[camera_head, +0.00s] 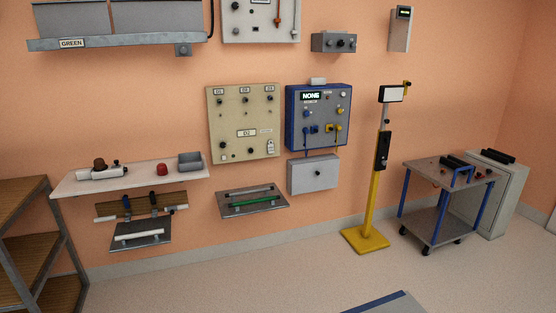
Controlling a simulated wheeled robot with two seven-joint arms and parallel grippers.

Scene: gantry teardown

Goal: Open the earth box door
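A light grey box (313,174) with a small dark knob on its front hangs on the wall under a blue panel. Its front looks closed. I see no readable label on it, so I cannot tell for certain that it is the earth box. The blue panel (318,116) has a display reading "NONE", with blue and yellow plugs and cables on its front. Neither of my grippers is in view.
A beige panel (243,122) and a shelf (75,187) are on the wall to the left. A yellow stand (375,190) is right of the grey box. A blue-legged cart (447,203) and grey cabinet (508,195) stand at right. The floor in front is mostly clear.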

